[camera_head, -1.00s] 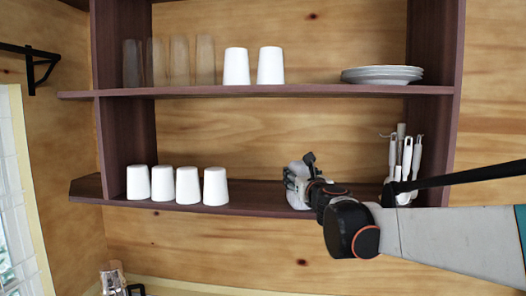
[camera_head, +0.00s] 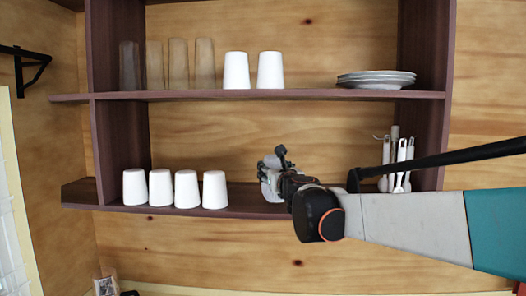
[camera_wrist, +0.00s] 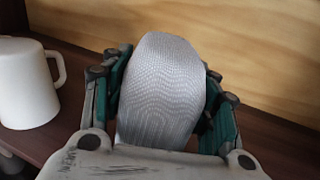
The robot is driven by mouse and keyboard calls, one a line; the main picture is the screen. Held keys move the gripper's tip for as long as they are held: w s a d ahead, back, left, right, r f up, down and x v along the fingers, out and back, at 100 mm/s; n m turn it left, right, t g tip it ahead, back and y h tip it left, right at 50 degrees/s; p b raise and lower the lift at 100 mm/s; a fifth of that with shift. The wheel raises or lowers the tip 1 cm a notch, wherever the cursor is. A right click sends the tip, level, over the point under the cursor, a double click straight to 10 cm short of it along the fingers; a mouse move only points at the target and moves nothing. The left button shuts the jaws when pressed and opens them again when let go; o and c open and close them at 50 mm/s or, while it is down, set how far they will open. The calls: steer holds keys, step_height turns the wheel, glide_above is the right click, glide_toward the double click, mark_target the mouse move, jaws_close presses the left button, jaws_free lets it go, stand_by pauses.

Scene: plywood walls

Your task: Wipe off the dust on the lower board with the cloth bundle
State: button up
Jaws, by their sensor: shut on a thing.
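The lower board (camera_head: 238,203) is the dark brown lower shelf; its surface also shows in the wrist view (camera_wrist: 75,62). My gripper (camera_head: 272,172) is over the middle of this board, to the right of the white cups. In the wrist view my gripper (camera_wrist: 165,95) is shut on the grey woven cloth bundle (camera_wrist: 163,85), with a finger on each side of it. In the head view the bundle (camera_head: 268,183) shows as a pale patch at the board, partly hidden by my gripper. I cannot tell any dust on the board.
Several white cups (camera_head: 188,189) stand on the lower board's left part; one mug (camera_wrist: 28,85) is close to my gripper's left. White utensils (camera_head: 401,160) stand at the right end, behind my arm. The upper shelf (camera_head: 250,95) holds glasses, two cups and plates (camera_head: 376,78).

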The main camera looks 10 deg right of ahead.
mark_target(275, 156)
steer(key=shift+s+d+r, duration=0.15)
steer(key=shift+d+r, duration=0.15)
steer(key=shift+r, duration=0.35)
steer(key=shift+r+p, duration=0.35)
steer(key=shift+p, duration=0.05)
steer(key=shift+a+r+p, duration=0.3)
steer(key=shift+r+p, duration=0.15)
steer(key=shift+r, duration=0.2)
steer(key=shift+d+r+p, duration=0.2)
steer(key=shift+r+p, duration=0.35)
steer(key=shift+r, duration=0.55)
steer(key=shift+a+r, duration=0.1)
steer(key=shift+r, duration=0.05)
